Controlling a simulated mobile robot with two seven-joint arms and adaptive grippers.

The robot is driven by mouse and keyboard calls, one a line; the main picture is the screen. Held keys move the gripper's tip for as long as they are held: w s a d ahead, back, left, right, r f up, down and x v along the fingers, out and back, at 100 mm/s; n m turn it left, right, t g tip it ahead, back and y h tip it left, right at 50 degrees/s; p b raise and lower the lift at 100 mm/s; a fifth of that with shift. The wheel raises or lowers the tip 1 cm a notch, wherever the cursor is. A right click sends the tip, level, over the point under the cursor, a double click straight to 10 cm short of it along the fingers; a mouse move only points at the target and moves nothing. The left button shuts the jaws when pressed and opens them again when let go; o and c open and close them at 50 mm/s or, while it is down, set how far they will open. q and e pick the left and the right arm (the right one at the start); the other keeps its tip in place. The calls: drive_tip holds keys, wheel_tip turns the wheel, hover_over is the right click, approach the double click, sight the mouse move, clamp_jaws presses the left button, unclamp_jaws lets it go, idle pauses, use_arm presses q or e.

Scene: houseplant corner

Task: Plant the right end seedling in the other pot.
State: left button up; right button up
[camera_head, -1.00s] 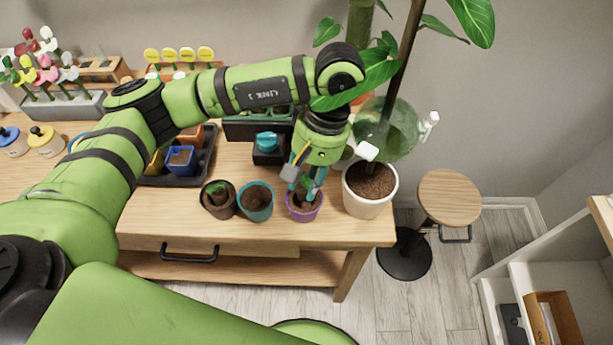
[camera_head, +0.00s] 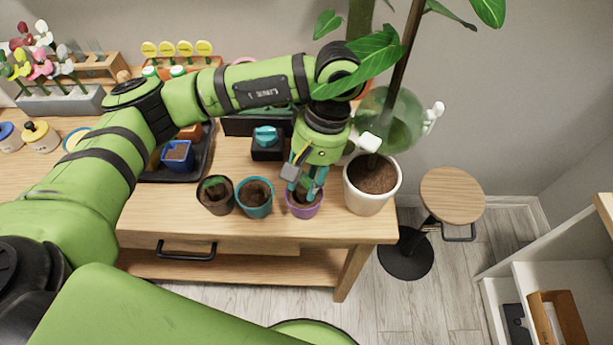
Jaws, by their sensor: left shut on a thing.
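My left gripper (camera_head: 304,190) reaches down into the mouth of the purple pot (camera_head: 303,211), at the right end of a row of three small pots near the table's front edge. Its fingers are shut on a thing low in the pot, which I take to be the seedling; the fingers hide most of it. The teal pot (camera_head: 255,209) in the middle shows brown soil and no plant. The dark brown pot (camera_head: 216,206) at the left end holds a small green seedling (camera_head: 214,184). My right gripper is not in view.
A white pot (camera_head: 369,204) with a tall plant stands close on the right, its leaves overhanging my wrist. A dark tray (camera_head: 207,155) with a blue pot (camera_head: 178,156) and a small black box (camera_head: 267,151) stand behind. A stool (camera_head: 452,195) is right of the table.

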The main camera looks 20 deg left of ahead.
sight(300, 187)
use_arm(q)
drive_tip(key=shift+f, duration=0.3)
idle(0.4)
drive_tip(key=o, duration=0.9)
drive_tip(key=shift+c, duration=0.2)
drive_tip(key=o, duration=0.4)
drive_tip(key=shift+r+p, duration=0.55)
drive_tip(key=shift+r, duration=1.75)
drive_tip(key=shift+r+p, duration=0.65)
drive_tip(key=shift+r, duration=0.6)
drive_tip(key=shift+s+f, duration=0.1)
